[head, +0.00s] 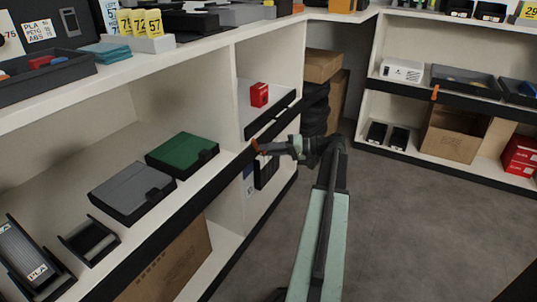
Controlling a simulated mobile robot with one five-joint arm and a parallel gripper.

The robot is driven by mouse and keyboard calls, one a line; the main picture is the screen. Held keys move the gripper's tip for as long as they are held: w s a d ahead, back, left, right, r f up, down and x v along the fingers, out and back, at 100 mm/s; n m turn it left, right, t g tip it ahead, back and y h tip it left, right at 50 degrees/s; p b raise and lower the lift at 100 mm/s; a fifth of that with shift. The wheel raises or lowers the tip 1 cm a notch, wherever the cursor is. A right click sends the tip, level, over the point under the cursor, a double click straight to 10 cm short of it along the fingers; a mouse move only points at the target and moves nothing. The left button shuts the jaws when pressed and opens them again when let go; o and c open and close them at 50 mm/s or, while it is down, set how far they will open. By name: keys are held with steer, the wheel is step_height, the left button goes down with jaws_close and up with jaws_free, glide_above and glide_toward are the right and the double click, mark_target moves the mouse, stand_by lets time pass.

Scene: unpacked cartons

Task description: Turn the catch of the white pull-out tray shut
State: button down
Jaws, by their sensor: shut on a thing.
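A small orange catch (255,144) sits at the black front edge of the left shelf unit, near its upright. My gripper (261,148) reaches in from the right and is shut on the catch; its fingertips are small here and partly hide it. A light tray-like surface with a dark front edge (272,118) holds a red box (259,95) just above the catch. I cannot tell for certain whether this is the white pull-out tray, or how far it sits in or out.
A green box (182,152) and a grey box (132,192) lie on the shelf left of my gripper. Cardboard boxes (322,66) stand in the back corner. Another orange catch (435,92) shows on the right shelf. The grey floor (400,230) is clear.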

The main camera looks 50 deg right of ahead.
steer(key=shift+s+d+f+m+t+y+b, duration=0.1)
steer(key=shift+m+t+y+b, duration=0.1)
steer(key=shift+m+b, duration=0.3)
steer(key=shift+d+f+m+t+y+b, duration=0.1)
steer(key=shift+m+y+b, duration=0.1)
steer(key=shift+m+b, duration=0.3)
steer(key=shift+a+m, duration=0.1)
steer(key=shift+m, duration=0.2)
steer(key=c, duration=1.2)
jaws_free()
steer(key=shift+r, duration=0.1)
steer(key=v, duration=0.7)
steer(key=shift+s+d+p, duration=0.3)
steer(key=shift+p, duration=0.1)
